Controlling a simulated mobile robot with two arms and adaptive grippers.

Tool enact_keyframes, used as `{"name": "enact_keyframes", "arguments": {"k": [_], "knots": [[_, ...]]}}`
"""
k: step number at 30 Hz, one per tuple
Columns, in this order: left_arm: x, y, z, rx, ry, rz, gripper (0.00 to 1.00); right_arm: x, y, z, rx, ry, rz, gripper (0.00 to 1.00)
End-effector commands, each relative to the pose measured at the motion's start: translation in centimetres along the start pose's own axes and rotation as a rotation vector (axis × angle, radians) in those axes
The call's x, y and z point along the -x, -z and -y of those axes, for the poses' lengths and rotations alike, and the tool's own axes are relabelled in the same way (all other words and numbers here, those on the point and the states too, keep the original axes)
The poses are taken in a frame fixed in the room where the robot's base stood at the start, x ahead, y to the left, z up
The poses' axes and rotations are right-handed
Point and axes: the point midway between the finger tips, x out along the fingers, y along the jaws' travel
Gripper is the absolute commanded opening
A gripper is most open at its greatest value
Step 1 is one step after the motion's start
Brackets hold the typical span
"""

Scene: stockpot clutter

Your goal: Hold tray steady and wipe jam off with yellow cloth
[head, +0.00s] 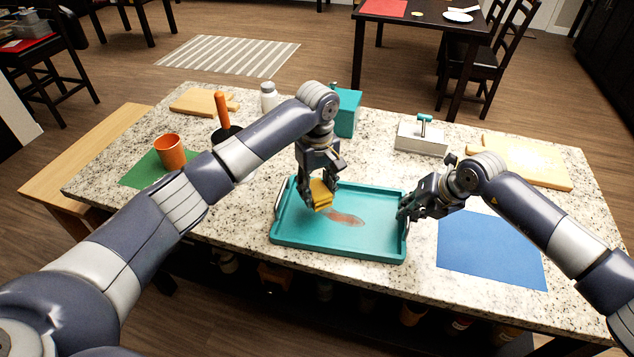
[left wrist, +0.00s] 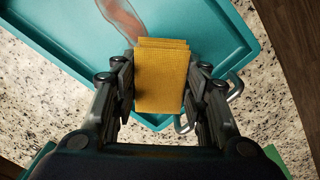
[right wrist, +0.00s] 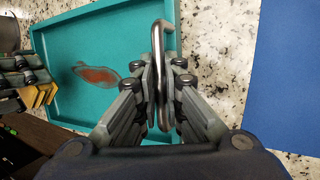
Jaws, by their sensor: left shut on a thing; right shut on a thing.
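The teal tray (head: 300,240) lies on the granite counter with a red-brown jam smear (head: 345,219) on its middle. The smear also shows in the left wrist view (left wrist: 122,18) and the right wrist view (right wrist: 98,75). My left gripper (head: 321,185) is shut on the folded yellow cloth (head: 320,196), over the tray's left part and beside the smear. The cloth hangs between the fingers in the left wrist view (left wrist: 162,78). My right gripper (head: 408,207) is shut on the metal handle (right wrist: 158,65) at the tray's right end. Whether the cloth touches the tray is unclear.
A blue mat (head: 490,248) lies right of the tray. A teal box (head: 347,113), a white box with a teal handle (head: 421,138) and a cutting board (head: 530,162) stand behind. An orange cup (head: 170,152) sits on a green mat (head: 140,172) at left.

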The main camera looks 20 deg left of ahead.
Motion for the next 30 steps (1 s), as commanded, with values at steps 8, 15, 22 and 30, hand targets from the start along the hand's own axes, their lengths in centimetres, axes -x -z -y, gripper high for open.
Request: {"name": "enact_keyframes", "arguments": {"k": [8, 15, 22, 30], "knots": [[-2.6, 0.0, 0.1, 0.000, 0.002, 0.001, 0.22, 0.0, 0.0, 0.0, 0.000, 0.000, 0.000, 0.00], [-5.2, 0.0, 0.1, -0.001, 0.003, 0.002, 0.22, 0.0, 0.0, 0.0, 0.000, 0.000, 0.000, 0.00], [-5.6, -1.2, -1.5, -0.002, 0.000, 0.001, 0.19, 0.0, 0.0, 0.0, 0.000, 0.000, 0.000, 0.00], [-5.6, -2.8, -3.5, -0.003, 0.000, 0.001, 0.19, 0.0, 0.0, 0.0, 0.001, -0.001, 0.000, 0.00]]}}
